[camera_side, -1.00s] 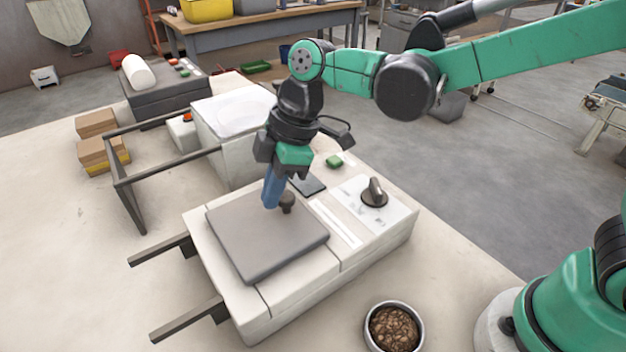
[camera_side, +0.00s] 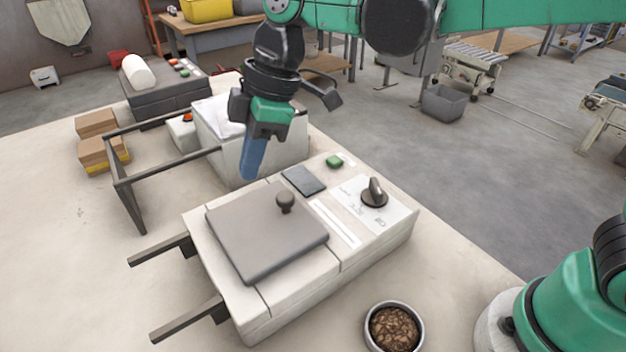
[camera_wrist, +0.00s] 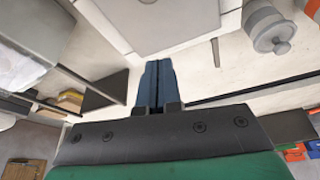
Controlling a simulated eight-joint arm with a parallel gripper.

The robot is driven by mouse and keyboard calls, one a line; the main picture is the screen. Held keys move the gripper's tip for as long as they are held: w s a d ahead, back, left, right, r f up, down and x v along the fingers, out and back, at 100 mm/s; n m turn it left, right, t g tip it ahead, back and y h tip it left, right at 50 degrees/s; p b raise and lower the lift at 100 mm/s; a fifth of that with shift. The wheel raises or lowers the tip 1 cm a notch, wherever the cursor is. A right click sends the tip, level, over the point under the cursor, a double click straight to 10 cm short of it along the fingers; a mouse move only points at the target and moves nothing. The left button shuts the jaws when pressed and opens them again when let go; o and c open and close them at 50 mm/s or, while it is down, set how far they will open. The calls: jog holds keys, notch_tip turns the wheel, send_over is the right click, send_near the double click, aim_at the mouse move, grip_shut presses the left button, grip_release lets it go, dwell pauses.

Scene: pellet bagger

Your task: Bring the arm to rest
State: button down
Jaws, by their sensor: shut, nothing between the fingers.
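My gripper (camera_side: 249,174) has blue fingers, which point down and are shut with nothing between them. It hangs in the air above and behind the grey lid of the bagger, apart from the lid's knob. The bagger (camera_side: 378,244) is a white box on the table. Its flat grey lid (camera_side: 262,240) lies closed on top, with a dark round knob (camera_side: 286,203) near its far edge. In the wrist view the blue fingers (camera_wrist: 154,70) lie side by side.
A dark frame (camera_side: 128,190) stands at left. A white machine (camera_side: 225,135) is behind my gripper. A bowl of brown pellets (camera_side: 394,328) stands at the front. The table's left front is clear.

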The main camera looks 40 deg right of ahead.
jog(key=s+d+f+m+t+h, duration=0.1)
jog(key=s+d+m+t, duration=0.1)
jog(key=d+m, duration=0.3)
jog(key=s+d+f+m+t+h, duration=0.1)
jog(key=s+d+m+t, duration=0.1)
jog(key=d+m, duration=0.3)
jog(key=s+d+f+m+t+h, duration=0.1)
jog(key=s+d+m+t, duration=0.1)
jog(key=d+m, duration=0.3)
jog(key=shift+s+d+h, duration=0.15)
jog(key=shift+s+d, duration=0.05)
jog(key=shift+d, duration=0.45)
jog(key=shift+s+d+h, duration=0.1)
jog(key=shift+s+d, duration=0.1)
jog(key=shift+d, duration=0.5)
jog(key=shift+s+d+h, duration=0.15)
jog(key=shift+s+d, duration=0.05)
jog(key=shift+d, duration=0.45)
